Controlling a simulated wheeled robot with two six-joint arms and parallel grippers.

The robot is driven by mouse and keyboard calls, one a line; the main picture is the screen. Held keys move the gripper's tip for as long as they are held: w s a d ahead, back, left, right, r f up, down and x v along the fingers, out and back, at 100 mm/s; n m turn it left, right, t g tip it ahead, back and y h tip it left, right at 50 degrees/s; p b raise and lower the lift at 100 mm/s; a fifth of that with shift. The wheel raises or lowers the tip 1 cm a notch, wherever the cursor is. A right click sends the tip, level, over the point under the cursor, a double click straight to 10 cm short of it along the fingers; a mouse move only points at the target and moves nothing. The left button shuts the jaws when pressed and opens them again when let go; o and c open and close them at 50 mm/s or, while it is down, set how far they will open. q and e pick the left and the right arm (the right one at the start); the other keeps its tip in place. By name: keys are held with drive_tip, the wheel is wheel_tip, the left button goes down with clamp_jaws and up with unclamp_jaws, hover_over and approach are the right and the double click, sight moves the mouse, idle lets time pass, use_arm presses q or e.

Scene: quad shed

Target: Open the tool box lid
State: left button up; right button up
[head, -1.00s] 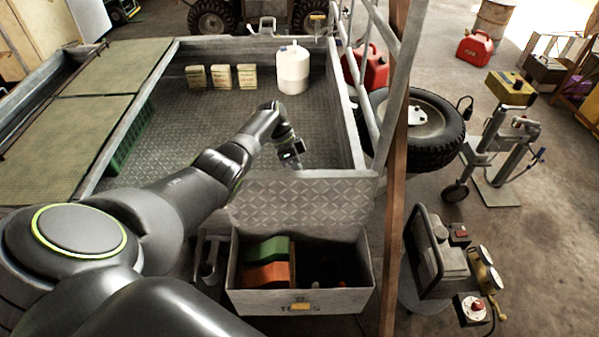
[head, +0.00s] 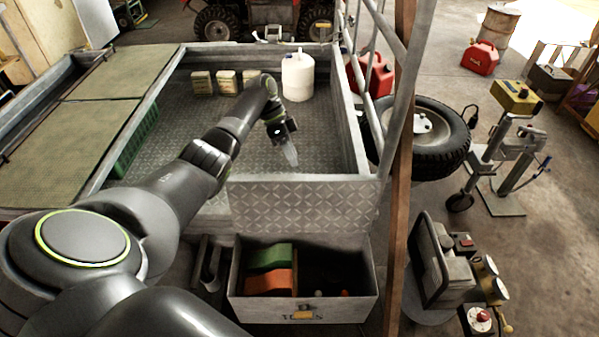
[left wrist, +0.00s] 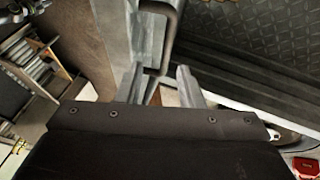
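The grey metal tool box (head: 335,311) stands at the lower middle of the head view, marked with letters and a yellow latch (head: 303,314) on its front. Its diamond-plate lid (head: 300,205) stands raised at the back, and the inside shows. My left gripper (head: 291,157) is above and behind the lid's top edge, over the trailer bed, with its fingers pointing down. In the left wrist view its two fingers (left wrist: 160,85) are apart with nothing held between them. The gripper appears clear of the lid. My right gripper is not in view.
Green (head: 268,256) and orange (head: 268,281) items lie in the box. The trailer bed (head: 200,150) holds a white jug (head: 297,78) and small boxes. A brown post (head: 399,190) rises just right of the tool box. A generator-like unit (head: 450,265) stands further right.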

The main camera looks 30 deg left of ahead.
use_arm(q)
drive_tip(key=b+v, duration=0.1)
drive_tip(key=v, duration=0.7)
drive_tip(key=shift+r, duration=0.25)
drive_tip(key=shift+f, duration=0.1)
